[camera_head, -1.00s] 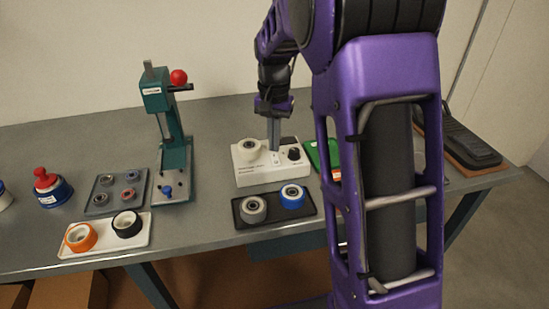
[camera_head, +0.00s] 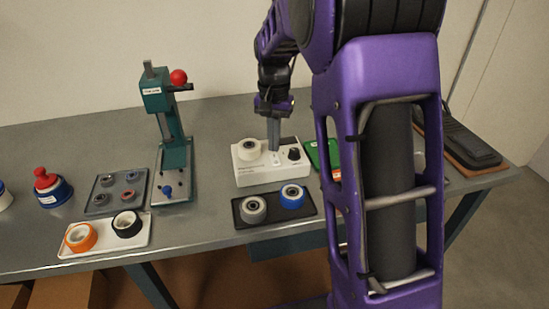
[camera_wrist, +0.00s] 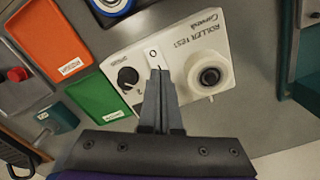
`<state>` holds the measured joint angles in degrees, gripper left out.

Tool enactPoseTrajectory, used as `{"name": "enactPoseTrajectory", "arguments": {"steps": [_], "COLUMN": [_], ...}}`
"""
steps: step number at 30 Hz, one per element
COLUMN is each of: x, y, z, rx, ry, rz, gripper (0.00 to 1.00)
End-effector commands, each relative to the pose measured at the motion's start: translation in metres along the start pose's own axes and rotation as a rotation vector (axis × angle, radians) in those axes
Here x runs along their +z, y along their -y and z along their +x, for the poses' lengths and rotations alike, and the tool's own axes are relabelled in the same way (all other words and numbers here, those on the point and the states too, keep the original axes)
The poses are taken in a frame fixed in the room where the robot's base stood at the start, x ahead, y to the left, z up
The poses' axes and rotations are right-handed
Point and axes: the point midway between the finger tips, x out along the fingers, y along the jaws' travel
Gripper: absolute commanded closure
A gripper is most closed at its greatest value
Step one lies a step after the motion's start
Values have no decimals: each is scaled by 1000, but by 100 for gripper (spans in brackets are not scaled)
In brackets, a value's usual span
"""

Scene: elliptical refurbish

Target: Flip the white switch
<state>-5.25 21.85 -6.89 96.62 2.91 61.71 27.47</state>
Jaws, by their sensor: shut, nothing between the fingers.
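The white roller test box (camera_head: 270,175) stands on the grey workbench in the head view. It carries a white roller with a dark hub (camera_head: 249,150) and a black knob (camera_head: 294,154). In the wrist view the white switch (camera_wrist: 152,54), marked O, sits on the box (camera_wrist: 181,38) between the black knob (camera_wrist: 128,77) and the roller (camera_wrist: 209,75). My gripper (camera_wrist: 158,72) is shut and empty, with its tips at the switch's near end. Whether they touch is unclear, and the fingers hide part of the switch. The gripper also shows over the box in the head view (camera_head: 274,149).
A dark tray (camera_head: 273,219) with a grey and a blue roller lies in front of the box. A green tray (camera_wrist: 97,98) and an orange tray (camera_wrist: 50,42) lie beside it. A teal press (camera_head: 172,140) with a red knob stands to the left.

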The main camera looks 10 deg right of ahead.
Motion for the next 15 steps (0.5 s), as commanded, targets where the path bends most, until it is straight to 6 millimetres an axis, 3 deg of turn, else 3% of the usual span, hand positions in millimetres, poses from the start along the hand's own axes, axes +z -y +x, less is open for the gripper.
{"name": "enactPoseTrajectory", "arguments": {"steps": [15], "x": [0], "y": [0], "z": [5], "rx": [0], "ry": [0], "rz": [0], "gripper": [100]}}
